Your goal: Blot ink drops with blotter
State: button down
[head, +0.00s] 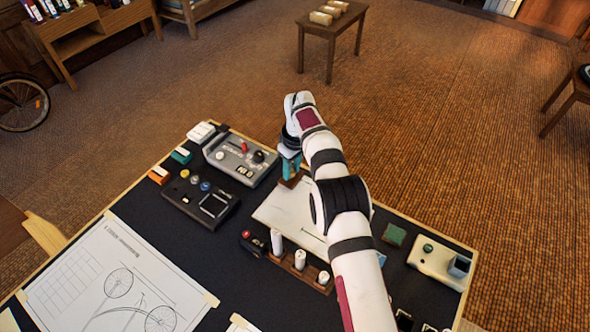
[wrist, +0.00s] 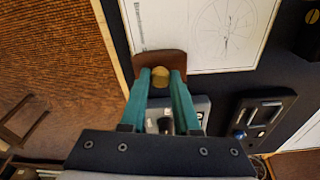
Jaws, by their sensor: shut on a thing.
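My gripper (wrist: 162,78) is shut on the brass knob (wrist: 160,74) of a brown wooden blotter (wrist: 145,59). In the head view my gripper (head: 291,166) holds the blotter (head: 289,181) at the far left corner of a white drawing sheet (head: 278,208). In the wrist view this sheet (wrist: 175,45) carries a fine circular drawing, and the blotter overlaps its near edge. I cannot tell whether the blotter touches the sheet or hangs above it. My arm hides the sheet's right part in the head view. I can make out no ink drops.
A grey device (head: 236,160) and a black device (head: 190,208) stand left of the sheet. A wooden rack with white cylinders (head: 298,262) stands in front of it. A green pad (head: 394,235) and a cream tray (head: 430,263) lie right. A bicycle drawing (head: 90,270) lies front left.

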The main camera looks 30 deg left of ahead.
dwell(0.4)
jog(key=shift+d, duration=3.05)
jog(key=shift+a, duration=3.1)
jog(key=shift+d, duration=0.1)
jog(key=shift+d, duration=2.95)
notch_tip(320, 180, up, 7)
